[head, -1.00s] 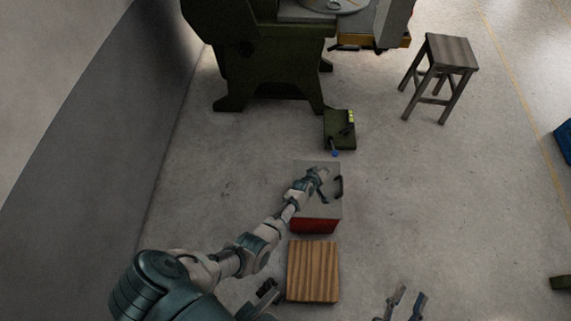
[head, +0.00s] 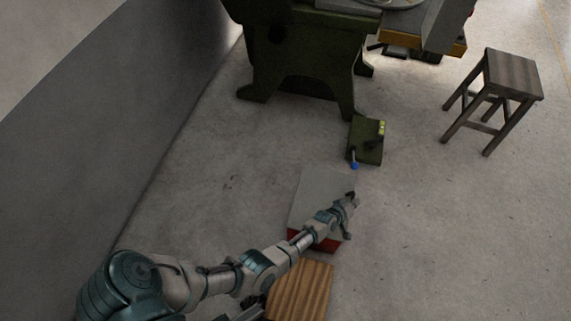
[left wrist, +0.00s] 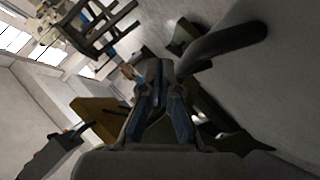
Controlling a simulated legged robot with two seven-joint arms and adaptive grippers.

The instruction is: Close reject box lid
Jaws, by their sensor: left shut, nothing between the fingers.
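The reject box is red (head: 331,246) with a grey lid (head: 317,190), on the floor ahead of me. The lid looks flat over the box; the arm covers part of the front edge, so I cannot tell if a gap is left there. My left gripper (head: 352,202) is at the lid's right edge, shut and empty. In the left wrist view its fingers (left wrist: 163,105) are together beside a dark curved handle (left wrist: 225,42), with the grey lid surface (left wrist: 275,85) to the right. Contact with the handle cannot be told. My right gripper is out of view.
A wooden-topped block (head: 302,290) stands just nearer than the box. A green pedal unit (head: 367,140) with a blue-tipped lever is behind it, before a large green machine (head: 305,60). A wooden stool (head: 510,75) stands right. Floor right of the box is clear.

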